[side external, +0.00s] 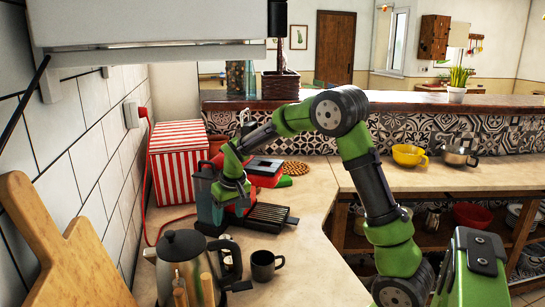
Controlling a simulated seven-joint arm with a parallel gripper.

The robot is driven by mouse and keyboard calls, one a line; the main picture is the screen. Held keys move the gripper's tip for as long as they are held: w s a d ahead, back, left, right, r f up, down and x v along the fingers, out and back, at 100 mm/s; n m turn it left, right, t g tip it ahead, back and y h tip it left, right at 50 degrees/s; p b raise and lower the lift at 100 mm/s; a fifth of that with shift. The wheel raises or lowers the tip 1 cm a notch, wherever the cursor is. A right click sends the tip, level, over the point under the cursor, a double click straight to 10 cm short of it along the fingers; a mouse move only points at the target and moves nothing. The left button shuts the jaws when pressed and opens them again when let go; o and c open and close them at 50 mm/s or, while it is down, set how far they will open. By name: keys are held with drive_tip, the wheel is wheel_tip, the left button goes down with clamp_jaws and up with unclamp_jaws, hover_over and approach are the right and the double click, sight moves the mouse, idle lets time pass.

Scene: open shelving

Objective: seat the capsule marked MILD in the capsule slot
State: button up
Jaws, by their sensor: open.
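A red and black coffee machine (262,168) stands on the counter beside the striped box. Its black drip grille (270,214) faces right. My gripper (238,204) points down at the machine, in front of its body, and is open; its fingertips are small and hard to make out. I cannot see the capsule marked MILD or read any marking. The capsule slot cannot be made out; my gripper and wrist cover part of the machine. I cannot tell whether anything is between the fingers.
A kettle (184,247), a dark mug (264,265) and a wooden board (62,255) stand in front. A red-and-white striped box (176,160) is behind left. A yellow bowl (408,155) and a pot (459,156) sit right. The counter (310,245) right of the grille is clear.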

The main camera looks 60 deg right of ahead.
sight(224, 237)
drive_tip(key=x, duration=0.9)
drive_tip(key=shift+a, duration=0.2)
drive_tip(key=shift+c, duration=0.3)
drive_tip(key=c, duration=1)
drive_tip(key=shift+r, duration=0.1)
